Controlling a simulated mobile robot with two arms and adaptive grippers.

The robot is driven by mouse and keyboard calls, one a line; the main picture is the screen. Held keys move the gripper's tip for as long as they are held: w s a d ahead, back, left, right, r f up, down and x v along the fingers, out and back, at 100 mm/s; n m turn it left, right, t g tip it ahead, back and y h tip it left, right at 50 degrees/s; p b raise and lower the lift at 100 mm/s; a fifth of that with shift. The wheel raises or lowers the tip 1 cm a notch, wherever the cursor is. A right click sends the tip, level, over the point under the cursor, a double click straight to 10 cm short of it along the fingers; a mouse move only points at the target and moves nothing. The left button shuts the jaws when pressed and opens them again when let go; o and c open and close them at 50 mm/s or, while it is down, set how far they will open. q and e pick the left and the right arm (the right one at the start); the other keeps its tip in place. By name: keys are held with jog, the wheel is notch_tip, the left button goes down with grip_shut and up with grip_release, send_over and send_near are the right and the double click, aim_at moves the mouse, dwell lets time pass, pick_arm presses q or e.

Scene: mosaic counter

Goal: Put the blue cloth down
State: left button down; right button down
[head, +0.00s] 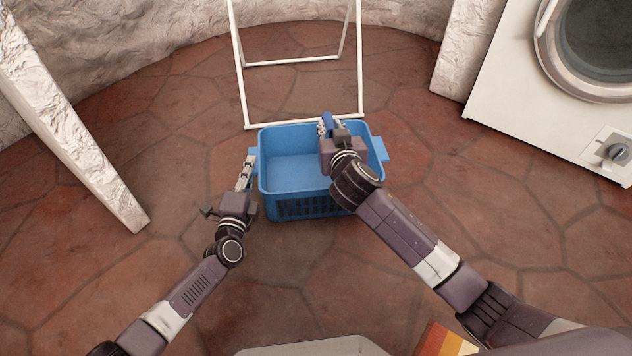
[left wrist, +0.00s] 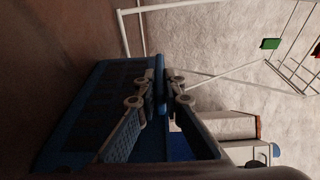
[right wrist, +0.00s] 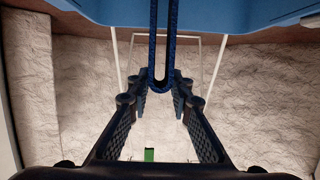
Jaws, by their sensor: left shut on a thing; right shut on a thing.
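The blue cloth (head: 328,119) is a small, dark blue folded piece at my right gripper's fingertips in the head view. In the right wrist view the cloth (right wrist: 163,60) shows as a narrow folded loop between the fingers. My right gripper (head: 330,128) is shut on it, above the far right part of the blue basket (head: 290,167). My left gripper (head: 249,165) is shut on the basket's left handle (head: 253,154). The left wrist view shows its fingers (left wrist: 161,92) around the blue handle. The basket stands on the floor; my right arm hides part of it.
A white frame (head: 241,75) stands just behind the basket. A white washing machine (head: 515,95) is at the right, and a pale slanted beam (head: 75,120) at the left. The left wrist view shows a green item (left wrist: 270,43) on a rack.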

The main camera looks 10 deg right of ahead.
notch_tip(320, 180, down, 11)
dwell(0.5)
jog(key=shift+d+f, duration=0.1)
jog(key=c, duration=1.7)
grip_release()
jog(key=shift+c, duration=0.2)
jog(key=v, duration=1.2)
